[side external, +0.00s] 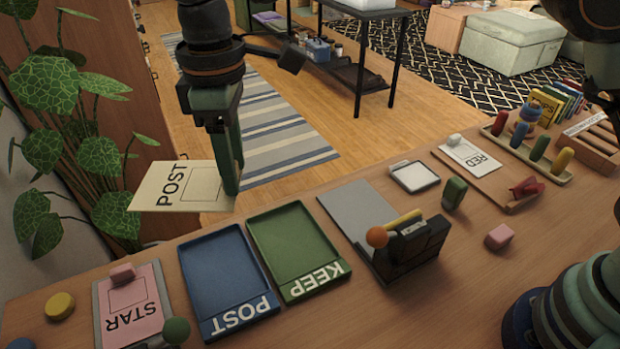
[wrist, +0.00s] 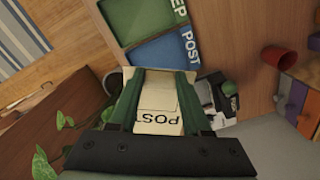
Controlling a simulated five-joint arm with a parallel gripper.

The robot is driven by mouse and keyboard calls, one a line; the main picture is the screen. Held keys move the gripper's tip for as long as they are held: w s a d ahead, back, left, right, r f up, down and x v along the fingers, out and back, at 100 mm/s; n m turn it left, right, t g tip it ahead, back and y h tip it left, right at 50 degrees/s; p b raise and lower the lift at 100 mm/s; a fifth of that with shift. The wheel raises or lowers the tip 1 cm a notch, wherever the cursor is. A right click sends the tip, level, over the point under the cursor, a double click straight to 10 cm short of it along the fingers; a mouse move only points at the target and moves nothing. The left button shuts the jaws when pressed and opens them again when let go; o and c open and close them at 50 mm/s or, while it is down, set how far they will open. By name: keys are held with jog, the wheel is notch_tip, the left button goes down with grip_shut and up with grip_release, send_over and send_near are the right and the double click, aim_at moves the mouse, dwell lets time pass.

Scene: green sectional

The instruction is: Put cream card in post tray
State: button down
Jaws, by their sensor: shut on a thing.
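A cream card (side external: 160,199) marked POST is held in my gripper (side external: 238,190), which is shut on its right edge. In the side external view the card is roughly flat, raised to the left of the trays and toward the table's far edge. The card also fills the space between the fingers in the wrist view (wrist: 158,122). The blue post tray (side external: 222,262) lies on the table to the right of and below the card, and looks empty. It also shows in the wrist view (wrist: 160,55), ahead of the fingers.
The green KEEP tray (side external: 297,240) sits right of the post tray. A pink STAR card (side external: 130,320) on a board lies to its left, near a yellow disc (side external: 60,305). A black holder with an orange ball (side external: 377,237) stands further right. A leafy plant (side external: 50,110) rises at left.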

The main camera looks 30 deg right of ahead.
aim_at(234, 301)
jog(key=a+m, duration=0.1)
jog(key=m, duration=0.1)
jog(key=s+a+m, duration=0.1)
jog(key=m, duration=0.1)
jog(key=a+m, duration=0.1)
jog(key=shift+s+f+m, duration=0.25)
jog(key=shift+s+m, duration=0.15)
jog(key=a+f+m, duration=0.1)
jog(key=f+m, duration=0.1)
jog(key=f, duration=0.5)
jog(key=s+f+m, duration=0.1)
jog(key=f+m, duration=0.1)
jog(key=f, duration=0.4)
jog(key=s+a+f+m, duration=0.1)
jog(key=f+m, duration=0.1)
jog(key=f, duration=0.5)
jog(key=shift+a+f+m, duration=0.3)
jog(key=shift+c, duration=1.8)
grip_release()
jog(key=shift+f, duration=0.15)
